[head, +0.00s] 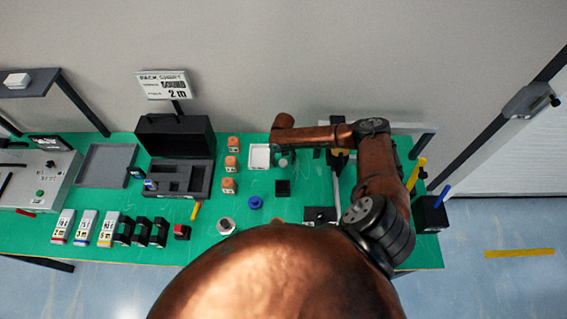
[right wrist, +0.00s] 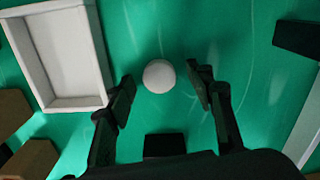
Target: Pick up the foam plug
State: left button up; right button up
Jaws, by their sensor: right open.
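The foam plug, which I take to be the small round white piece (right wrist: 159,76), stands on the green table top in the right wrist view. In the head view a small pale piece (head: 283,162) shows at the same place, just right of the white tray. My right gripper (right wrist: 160,84) is open, with one finger on each side of the plug and a gap to both. The fingers do not touch it; their height above the table is hard to tell. In the head view my right arm covers most of that gripper. My left gripper is not in view.
A white tray (right wrist: 105,92) lies close left of the gripper. A black block (right wrist: 165,145) is nearby. Orange-brown blocks (head: 232,144) stand left of the tray.

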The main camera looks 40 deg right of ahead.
jog(key=c, duration=1.1)
jog(key=shift+o, duration=0.2)
jog(key=shift+r, duration=0.1)
